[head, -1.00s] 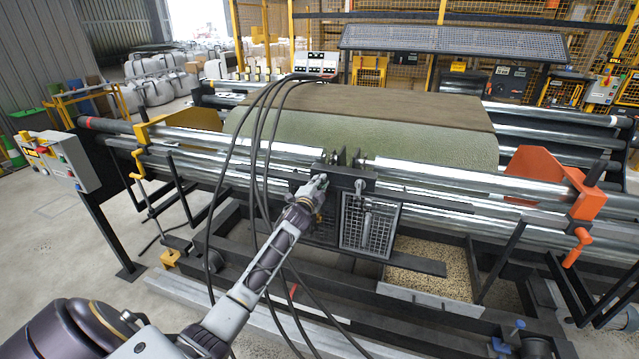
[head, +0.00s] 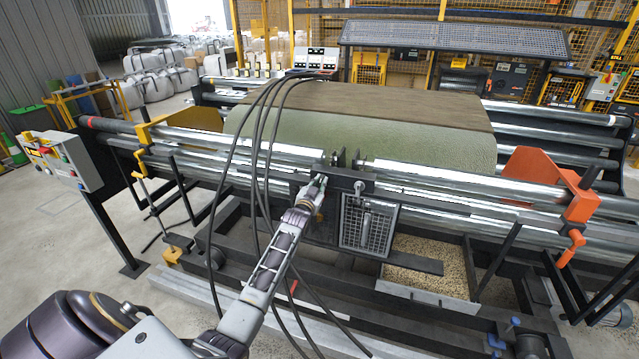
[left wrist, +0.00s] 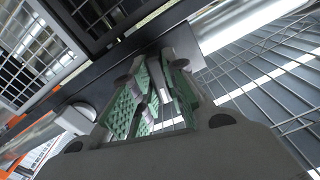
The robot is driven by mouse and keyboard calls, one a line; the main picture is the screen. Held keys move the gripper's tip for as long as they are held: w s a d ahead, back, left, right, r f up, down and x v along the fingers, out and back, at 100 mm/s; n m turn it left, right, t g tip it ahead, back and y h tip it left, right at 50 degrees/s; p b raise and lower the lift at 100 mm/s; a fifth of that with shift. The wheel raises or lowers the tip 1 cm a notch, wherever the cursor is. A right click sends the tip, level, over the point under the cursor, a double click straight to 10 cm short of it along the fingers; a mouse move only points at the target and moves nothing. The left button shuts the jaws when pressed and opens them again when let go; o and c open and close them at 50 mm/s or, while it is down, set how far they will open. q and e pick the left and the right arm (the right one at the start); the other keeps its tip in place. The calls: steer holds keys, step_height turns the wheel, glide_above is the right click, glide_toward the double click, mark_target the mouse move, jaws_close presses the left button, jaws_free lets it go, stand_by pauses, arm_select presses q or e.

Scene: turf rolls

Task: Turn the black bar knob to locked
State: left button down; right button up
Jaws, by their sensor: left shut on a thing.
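My left gripper (head: 320,183) reaches the dark upright plate (head: 345,183) at the middle of the roller frame, left of the mesh-fronted door. In the left wrist view its green-padded fingers (left wrist: 153,95) are closed together in front of a dark frame. The fingers are shut on a small part, which fits the black bar knob. The knob is almost wholly hidden by the fingers in both views, so its angle and any lock marking cannot be read. My right gripper is not in view.
A mesh door (head: 368,228) with a metal latch is just right of the gripper. Black cables (head: 258,150) hang in front of the rollers beside my left arm. A turf roll (head: 370,125) lies behind. An orange bracket (head: 580,205) stands at right, a control box (head: 62,158) at left.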

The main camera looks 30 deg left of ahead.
arm_select(q)
steer(key=shift+f+n+p, duration=0.15)
steer(key=shift+n+p, duration=0.2)
steer(key=shift+n, duration=1.15)
steer(key=c, duration=1.4)
jaws_free()
steer(key=shift+c, duration=0.2)
steer(key=shift+s, duration=0.1)
steer(key=v, duration=1.1)
steer(key=shift+s, duration=0.4)
